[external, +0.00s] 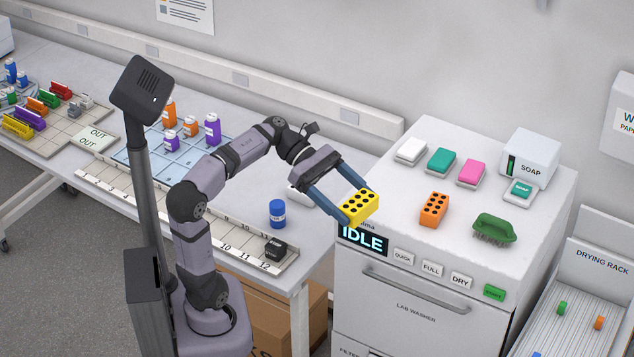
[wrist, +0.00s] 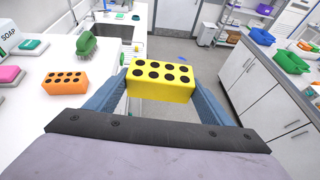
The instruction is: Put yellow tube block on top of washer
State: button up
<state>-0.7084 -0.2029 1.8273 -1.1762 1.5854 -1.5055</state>
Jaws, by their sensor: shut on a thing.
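The yellow tube block (external: 359,208), with black holes in its top, is held in my gripper (external: 350,205), which is shut on it. It also shows in the wrist view (wrist: 160,80) between the two blue fingers. The washer (external: 400,304) is a white cabinet with an IDLE display and front buttons. In the external view the block appears at the front left edge of the washer top (external: 385,205). In the wrist view it hangs beyond the washer's edge, with the floor showing below.
On the washer top are an orange tube block (external: 433,210), a green brush (external: 494,229), white, teal and pink sponges (external: 471,173) and a soap dispenser (external: 530,158). Bare top lies left of the orange block. A blue bottle (external: 277,213) and black block (external: 275,249) stand on the bench.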

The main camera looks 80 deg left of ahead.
jog(key=w+a+r+n+t+y+p, duration=0.1)
jog(key=w+a+n+y+p, duration=0.15)
jog(key=a+p, duration=0.4)
jog(key=w+a+n+t+y+p, duration=0.1)
jog(key=w+a+t+p, duration=0.1)
jog(key=w+a+p, duration=0.4)
jog(key=w+a+r+n+t+y+p, duration=0.15)
jog(key=a+p, duration=0.25)
jog(key=a, duration=0.4)
notch_tip(320, 180, down, 7)
jog(key=n, duration=0.1)
jog(key=shift+s+a+y, duration=0.15)
jog(key=shift+a+y, duration=0.15)
jog(key=shift+a, duration=0.05)
jog(key=shift+f+b, duration=2.8)
jog(key=shift+f, duration=0.55)
jog(key=shift+f+b, duration=0.5)
jog(key=shift+f, duration=0.15)
jog(key=o, duration=1.3)
